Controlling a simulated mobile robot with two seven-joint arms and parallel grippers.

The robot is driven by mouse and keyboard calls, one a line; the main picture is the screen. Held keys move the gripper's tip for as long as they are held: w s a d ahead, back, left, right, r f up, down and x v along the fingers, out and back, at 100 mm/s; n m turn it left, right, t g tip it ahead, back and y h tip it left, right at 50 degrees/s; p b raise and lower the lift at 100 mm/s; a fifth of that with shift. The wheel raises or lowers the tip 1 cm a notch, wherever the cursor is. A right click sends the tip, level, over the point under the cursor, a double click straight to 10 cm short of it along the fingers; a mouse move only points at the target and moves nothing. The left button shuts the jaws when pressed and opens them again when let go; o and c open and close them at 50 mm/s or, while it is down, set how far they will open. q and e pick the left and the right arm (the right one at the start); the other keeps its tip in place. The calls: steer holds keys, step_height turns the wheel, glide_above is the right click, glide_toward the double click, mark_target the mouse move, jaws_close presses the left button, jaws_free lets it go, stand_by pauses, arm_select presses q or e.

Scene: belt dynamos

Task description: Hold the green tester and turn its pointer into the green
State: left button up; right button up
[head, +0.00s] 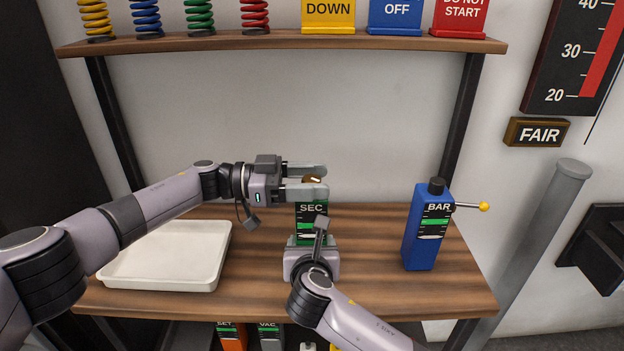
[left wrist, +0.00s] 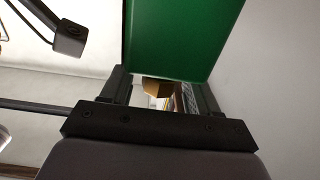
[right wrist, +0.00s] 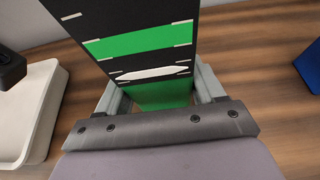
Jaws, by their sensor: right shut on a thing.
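The green tester (head: 311,209), labelled SEC, stands upright on the bench. My right gripper (head: 312,241) is shut on its lower body from the front. In the right wrist view the white pointer (right wrist: 152,73) lies below the green band (right wrist: 139,40) on the black scale. My left gripper (head: 308,180) is at the tester's top, its fingers apart on either side of a brown knob (head: 312,179). In the left wrist view the knob (left wrist: 157,87) shows between the fingers beside the green body (left wrist: 180,35); a visible gap suggests they are not closed on it.
A blue tester (head: 418,240) labelled BAR, with a yellow-tipped lever, stands on the right of the bench. An empty white tray (head: 165,284) lies at the left. A shelf (head: 280,41) with springs and signs runs above. More testers (head: 232,340) sit below the bench.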

arm_select(q)
steer(key=a, duration=1.2)
steer(key=shift+s, duration=0.15)
